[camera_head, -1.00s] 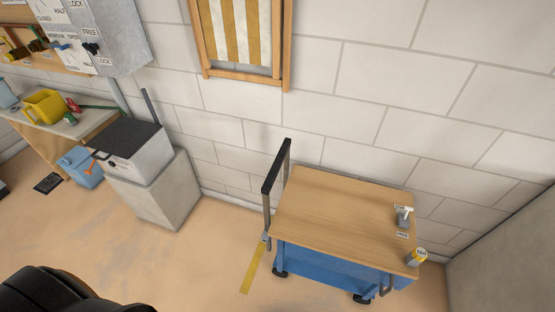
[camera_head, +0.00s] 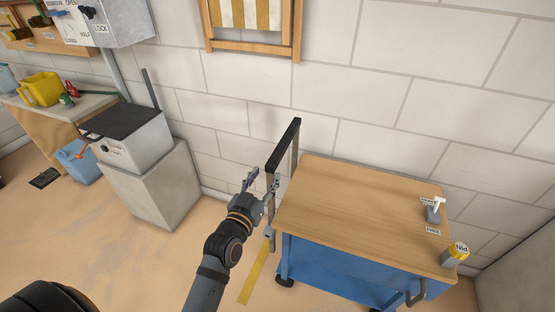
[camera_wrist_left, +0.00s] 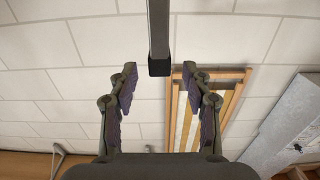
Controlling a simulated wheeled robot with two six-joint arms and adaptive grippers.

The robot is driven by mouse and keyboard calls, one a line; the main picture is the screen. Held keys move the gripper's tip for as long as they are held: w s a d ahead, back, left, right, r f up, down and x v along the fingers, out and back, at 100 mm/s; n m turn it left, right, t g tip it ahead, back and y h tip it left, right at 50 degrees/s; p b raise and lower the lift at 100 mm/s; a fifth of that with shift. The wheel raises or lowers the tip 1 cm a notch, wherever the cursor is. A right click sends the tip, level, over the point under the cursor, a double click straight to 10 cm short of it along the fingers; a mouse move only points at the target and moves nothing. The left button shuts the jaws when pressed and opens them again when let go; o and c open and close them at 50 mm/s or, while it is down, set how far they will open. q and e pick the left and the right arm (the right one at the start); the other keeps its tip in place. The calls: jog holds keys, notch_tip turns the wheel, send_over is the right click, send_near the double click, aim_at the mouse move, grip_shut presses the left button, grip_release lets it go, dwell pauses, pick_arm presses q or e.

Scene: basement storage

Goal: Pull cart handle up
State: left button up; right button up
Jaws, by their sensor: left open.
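The cart handle (camera_head: 284,145) is a dark bar on grey upright posts at the left end of the cart (camera_head: 365,205), which has a wooden top and blue base. It stands upright above the cart top. My left gripper (camera_head: 260,184) is open and empty, just left of the handle's near end and slightly lower. In the left wrist view the handle (camera_wrist_left: 158,30) comes down from the top edge. Its dark end lies in line with the gap between the open fingers (camera_wrist_left: 159,82), and no finger is visibly closed on it. My right gripper is not in view.
A grey box (camera_head: 130,140) on a block stands to the left. The block wall (camera_head: 380,110) is close behind the cart. Open floor lies front left.

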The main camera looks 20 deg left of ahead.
aim_at(277, 156)
pick_arm(q)
jog(key=w, duration=1)
jog(key=shift+w+d, duration=0.2)
jog(key=shift+w, duration=0.05)
grip_shut()
